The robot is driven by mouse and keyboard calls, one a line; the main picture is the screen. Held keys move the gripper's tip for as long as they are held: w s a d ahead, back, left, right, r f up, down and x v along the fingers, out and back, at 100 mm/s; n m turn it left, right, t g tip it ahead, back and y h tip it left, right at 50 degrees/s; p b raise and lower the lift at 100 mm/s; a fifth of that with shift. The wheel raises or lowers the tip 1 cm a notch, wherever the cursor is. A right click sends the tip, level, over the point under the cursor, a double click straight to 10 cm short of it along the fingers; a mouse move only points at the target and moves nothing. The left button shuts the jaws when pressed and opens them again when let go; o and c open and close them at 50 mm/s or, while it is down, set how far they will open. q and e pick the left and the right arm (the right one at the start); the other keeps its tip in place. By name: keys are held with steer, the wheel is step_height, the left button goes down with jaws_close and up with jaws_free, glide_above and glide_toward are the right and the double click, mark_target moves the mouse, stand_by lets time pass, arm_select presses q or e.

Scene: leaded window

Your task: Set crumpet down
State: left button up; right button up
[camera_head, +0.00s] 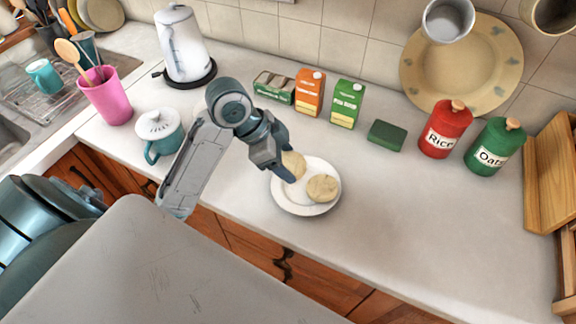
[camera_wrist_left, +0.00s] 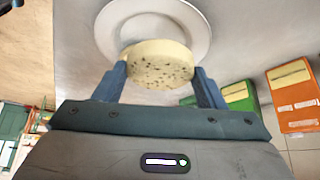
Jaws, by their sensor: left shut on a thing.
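A white plate (camera_head: 290,206) lies on the worktop, and its rim also shows in the left wrist view (camera_wrist_left: 196,25). A pale round crumpet (camera_head: 322,188) rests on the right part of the plate. My left gripper (camera_head: 288,173) is shut on another crumpet (camera_head: 294,164) at the plate's far left side. In the left wrist view this held crumpet (camera_wrist_left: 158,66) sits between the two blue fingers (camera_wrist_left: 158,90), its pitted face towards the camera. I cannot tell whether it touches the plate. My right gripper is not in view.
An orange carton (camera_head: 309,92), a green carton (camera_head: 345,104) and a green block (camera_head: 387,136) stand behind the plate. Red (camera_head: 443,130) and green (camera_head: 493,148) canisters stand at the right. A teal lidded pot (camera_head: 161,130) stands at the left. The worktop right of the plate is clear.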

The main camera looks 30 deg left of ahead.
mark_target(286, 165)
arm_select(q)
steer(key=shift+w+f, duration=0.1)
steer(key=shift+w, duration=0.45)
steer(key=shift+f+p, duration=0.35)
steer(key=shift+f, duration=1.35)
steer(key=shift+a+f, duration=0.1)
steer(key=shift+f, duration=0.4)
steer(key=o, duration=1)
steer(key=shift+s+a+r, duration=0.1)
steer(key=shift+r, duration=0.55)
steer(key=b+v, duration=0.1)
steer(key=v, duration=1)
steer(key=shift+s+r, duration=0.15)
steer(key=shift+r, duration=0.1)
